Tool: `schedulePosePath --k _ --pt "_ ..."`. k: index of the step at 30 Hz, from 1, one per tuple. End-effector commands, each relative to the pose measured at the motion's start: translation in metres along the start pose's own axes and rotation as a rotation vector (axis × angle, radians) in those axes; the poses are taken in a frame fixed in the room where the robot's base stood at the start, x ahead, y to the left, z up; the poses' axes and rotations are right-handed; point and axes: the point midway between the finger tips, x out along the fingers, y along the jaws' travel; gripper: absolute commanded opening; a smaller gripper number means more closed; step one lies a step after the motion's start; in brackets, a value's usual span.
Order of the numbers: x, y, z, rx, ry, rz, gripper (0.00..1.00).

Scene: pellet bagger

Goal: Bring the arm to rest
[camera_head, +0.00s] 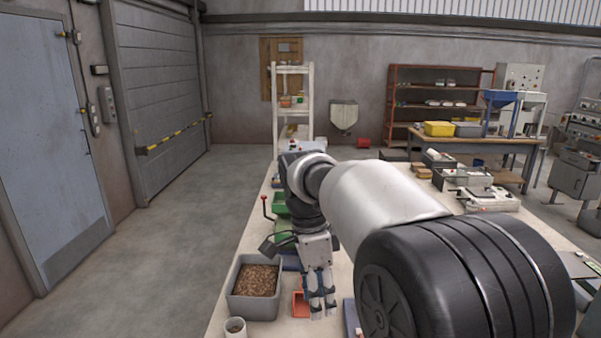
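My arm reaches forward over the long pale table (225,318) from the lower right and bends down at its far end. My gripper (323,311) points down near the table's front left part. Its fingers are seen small and from behind, and I cannot tell how far apart they are or whether anything is between them. A small red-orange tray (299,304) lies just left of the fingers, partly hidden by them.
Green trays (279,207) and a red-knobbed lever (264,203) are behind. White and grey devices (487,198) stand at right. The floor at left (180,230) is clear.

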Motion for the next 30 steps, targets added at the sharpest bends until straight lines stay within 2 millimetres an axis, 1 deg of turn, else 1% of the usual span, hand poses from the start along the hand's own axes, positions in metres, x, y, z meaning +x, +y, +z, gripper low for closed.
schedulePosePath --k 1,5,6,10,13,17,21,24,27,30 --pt "-0.010 0.016 -0.008 -0.063 -0.008 -0.030 0.38" --pt "-0.024 0.053 -0.024 -0.245 -0.012 -0.100 0.38" --pt "-0.027 0.066 -0.028 -0.301 -0.010 -0.122 0.38" --pt "-0.032 0.105 -0.039 -0.481 0.010 -0.193 0.38" --pt "-0.031 0.136 -0.045 -0.618 0.037 -0.246 0.38" --pt "-0.022 0.175 -0.050 -0.795 0.090 -0.309 0.38" --pt "-0.005 0.214 -0.052 -0.979 0.165 -0.367 0.38" --pt "0.009 0.237 -0.051 -1.097 0.224 -0.398 0.38" --pt "0.023 0.253 -0.050 -1.191 0.277 -0.416 0.38" --pt "0.033 0.263 -0.049 -1.256 0.315 -0.425 0.38"
